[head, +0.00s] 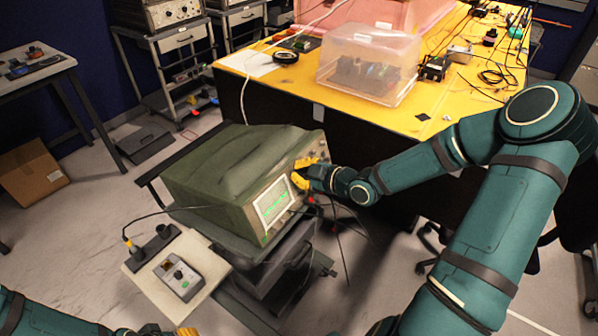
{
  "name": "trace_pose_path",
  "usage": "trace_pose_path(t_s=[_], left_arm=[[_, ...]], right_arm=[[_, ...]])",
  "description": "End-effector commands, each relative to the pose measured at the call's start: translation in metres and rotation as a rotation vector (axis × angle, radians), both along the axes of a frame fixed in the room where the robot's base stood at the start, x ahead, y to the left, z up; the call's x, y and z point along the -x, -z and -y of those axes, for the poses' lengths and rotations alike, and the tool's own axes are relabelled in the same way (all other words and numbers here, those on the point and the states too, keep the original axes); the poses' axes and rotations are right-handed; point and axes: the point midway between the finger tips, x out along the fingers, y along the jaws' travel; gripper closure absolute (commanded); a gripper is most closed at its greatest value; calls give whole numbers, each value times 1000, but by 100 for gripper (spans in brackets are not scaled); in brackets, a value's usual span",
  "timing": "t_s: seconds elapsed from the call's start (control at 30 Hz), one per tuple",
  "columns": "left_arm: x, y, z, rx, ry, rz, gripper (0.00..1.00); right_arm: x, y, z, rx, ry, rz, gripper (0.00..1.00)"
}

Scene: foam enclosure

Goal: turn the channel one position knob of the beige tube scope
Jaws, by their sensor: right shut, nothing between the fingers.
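The tube scope (225,178) stands on a cart in the middle, with an olive-green casing and a beige front panel facing right. Its lit screen (274,204) shows green traces. My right gripper (299,172), with yellow fingers, is at the panel just above and right of the screen. It is shut with nothing between its fingers. It covers part of the controls, so I cannot make out the channel one position knob or whether the fingers touch it. My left gripper (156,331) is cut off by the bottom edge, so its opening is unclear.
A side shelf (150,287) holds a small grey box (181,277) with a cable nearby. A yellow-topped bench (405,120) carries a clear plastic box (368,62) behind my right arm. Dark cables hang right of the cart. Floor at left is mostly open.

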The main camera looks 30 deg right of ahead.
Motion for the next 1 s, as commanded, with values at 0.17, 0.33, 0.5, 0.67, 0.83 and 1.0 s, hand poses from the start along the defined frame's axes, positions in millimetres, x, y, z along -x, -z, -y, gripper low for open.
trace_pose_path(t_s=[0.17,0.33,0.5,0.67,0.83,1.0], left_arm=[[-1,7,0,0,-1,2,57],[-2,8,0,-1,0,4,57],[-2,8,0,-1,0,4,57],[-2,8,0,-1,0,4,57],[-2,8,0,0,-1,4,57],[-2,8,0,-1,0,4,57]], right_arm=[[-2,-2,-4,54,-27,32,100],[-2,-3,-4,81,-36,45,100],[-2,-4,-4,80,-37,46,95],[-2,-3,-4,80,-36,43,58],[-1,-2,-2,81,-34,41,58],[3,-3,0,83,-32,39,58]])
